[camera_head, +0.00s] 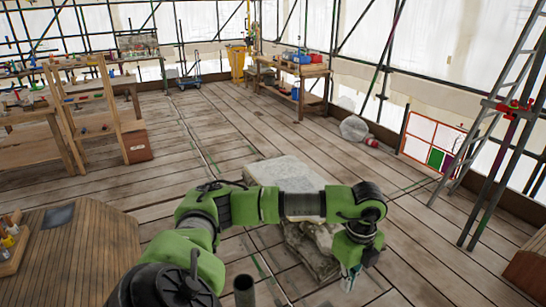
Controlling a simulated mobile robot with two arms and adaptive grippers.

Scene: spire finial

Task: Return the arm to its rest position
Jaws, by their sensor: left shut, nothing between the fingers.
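My left arm (300,207) is green and black. It comes in from the bottom left, runs across the middle to the right, and bends downward at its end. My left gripper (349,278) hangs below the wrist and points down. It looks small and narrow, with its fingers shut and nothing held. A pale stone block (285,171) lies behind the arm, and part of it is hidden by the arm. More rough stone (312,250) shows below the forearm, beside the gripper; I cannot tell if they touch. My right gripper is not in view.
A wooden surface (85,250) with a small tool tray fills the lower left. Workbenches (30,140) stand at the left, another (290,75) at the back. A ladder (485,125) and scaffold poles stand at the right. The plank floor (180,120) is clear between.

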